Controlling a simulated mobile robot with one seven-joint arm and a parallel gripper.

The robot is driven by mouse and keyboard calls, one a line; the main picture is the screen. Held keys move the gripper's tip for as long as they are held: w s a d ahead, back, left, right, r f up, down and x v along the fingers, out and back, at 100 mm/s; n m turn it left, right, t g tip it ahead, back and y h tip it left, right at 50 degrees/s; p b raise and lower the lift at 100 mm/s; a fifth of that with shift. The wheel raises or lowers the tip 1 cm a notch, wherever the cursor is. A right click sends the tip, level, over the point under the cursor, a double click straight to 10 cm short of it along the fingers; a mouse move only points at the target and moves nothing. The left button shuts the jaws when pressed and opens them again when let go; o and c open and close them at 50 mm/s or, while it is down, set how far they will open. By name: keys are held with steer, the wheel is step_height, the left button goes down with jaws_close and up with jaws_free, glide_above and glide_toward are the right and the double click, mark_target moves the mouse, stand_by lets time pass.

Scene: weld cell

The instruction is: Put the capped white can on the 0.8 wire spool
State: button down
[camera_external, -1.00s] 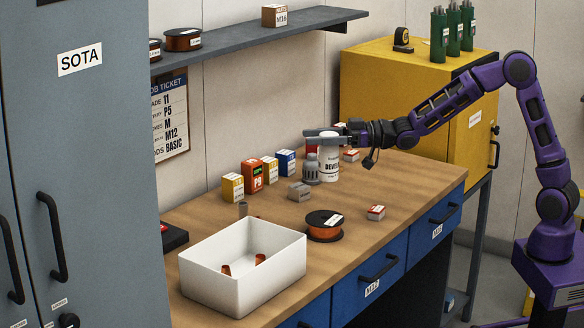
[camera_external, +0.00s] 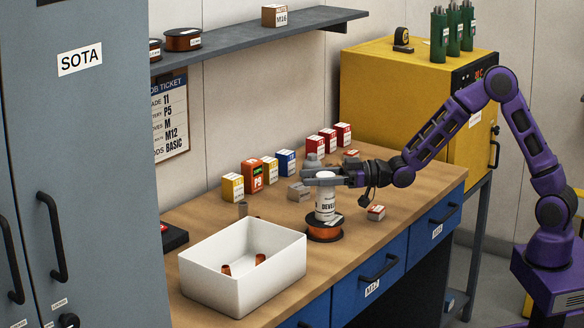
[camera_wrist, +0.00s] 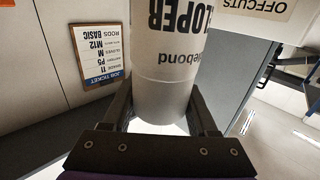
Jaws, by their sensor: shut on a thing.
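The white can (camera_external: 326,203), marked DEVELOPER, is upright directly over the wire spool (camera_external: 323,234) on the bench. Its bottom is at the spool's top flange; I cannot tell whether it rests there or hangs just above. My gripper (camera_external: 320,178) is shut on the can near its top, and the fingers cover the cap in the external view. In the wrist view the can (camera_wrist: 172,60) sits between the two fingers, with its lettering upside down. The spool has dark flanges, orange wire and a white label partly behind the can.
A white open bin (camera_external: 238,285) with orange pieces stands to the left of the spool. A small grey-and-red box (camera_external: 376,213) lies close to the right. A grey box (camera_external: 299,192), a grey bottle (camera_external: 312,161) and several coloured boxes stand behind.

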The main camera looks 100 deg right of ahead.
steer(key=shift+r, duration=0.15)
steer(key=shift+f, duration=0.2)
steer(key=shift+c, duration=0.9)
jaws_free()
steer(key=shift+r, duration=0.1)
steer(key=s, duration=1.2)
steer(key=shift+r, duration=0.1)
